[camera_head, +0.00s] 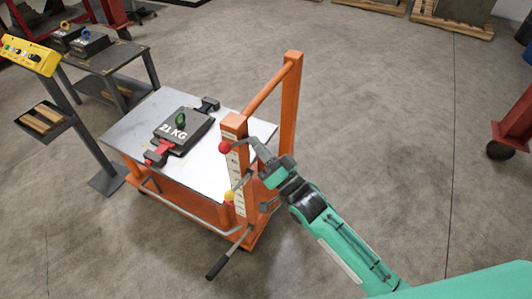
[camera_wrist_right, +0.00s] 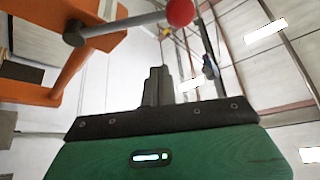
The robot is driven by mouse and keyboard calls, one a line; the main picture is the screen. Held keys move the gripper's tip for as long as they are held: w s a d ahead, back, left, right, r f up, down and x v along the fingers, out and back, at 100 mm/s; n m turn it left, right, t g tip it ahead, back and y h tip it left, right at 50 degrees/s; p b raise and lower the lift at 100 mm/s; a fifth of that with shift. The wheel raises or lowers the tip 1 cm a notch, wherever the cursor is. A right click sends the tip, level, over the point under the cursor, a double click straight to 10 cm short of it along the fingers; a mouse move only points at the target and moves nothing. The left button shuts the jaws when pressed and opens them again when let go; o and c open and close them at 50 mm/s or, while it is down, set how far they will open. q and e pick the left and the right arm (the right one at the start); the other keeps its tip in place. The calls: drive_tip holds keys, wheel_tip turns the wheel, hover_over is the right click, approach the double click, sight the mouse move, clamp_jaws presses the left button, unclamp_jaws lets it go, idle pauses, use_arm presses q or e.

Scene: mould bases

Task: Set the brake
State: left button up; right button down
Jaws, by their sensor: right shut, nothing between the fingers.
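An orange cart (camera_head: 165,193) with a grey top stands in the middle of the head view. A scaled orange post (camera_head: 236,168) at its near right corner carries a red ball knob (camera_head: 225,147) and, lower down, a yellow knob (camera_head: 229,197). A lever with a black grip (camera_head: 216,267) slants down below the post. My right gripper (camera_head: 262,158) is shut and empty beside the post. In the right wrist view, a grey rod with a red ball (camera_wrist_right: 180,12) shows above the closed fingers (camera_wrist_right: 157,86); I cannot tell whether they touch. My left gripper is out of view.
A black 21 KG mould base (camera_head: 183,131) lies on the cart top between red and black clamps. A yellow control box (camera_head: 28,55) on a stand and a grey table (camera_head: 105,57) are at the left. The floor at the right is mostly clear.

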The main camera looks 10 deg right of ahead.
sight(236, 145)
drive_tip(key=a, duration=0.1)
drive_tip(key=w+a+f+p, duration=0.1)
drive_tip(key=w+a, duration=0.1)
drive_tip(key=a, duration=0.1)
drive_tip(key=shift+a+f+p, duration=0.1)
drive_tip(key=shift+f+p, duration=0.15)
drive_tip(key=shift+p, duration=0.15)
drive_tip(key=shift+s, duration=0.1)
drive_tip(key=shift+s+a+f+n+b, duration=0.15)
drive_tip(key=shift+f+n+b, duration=0.15)
drive_tip(key=shift+n+b, duration=0.3)
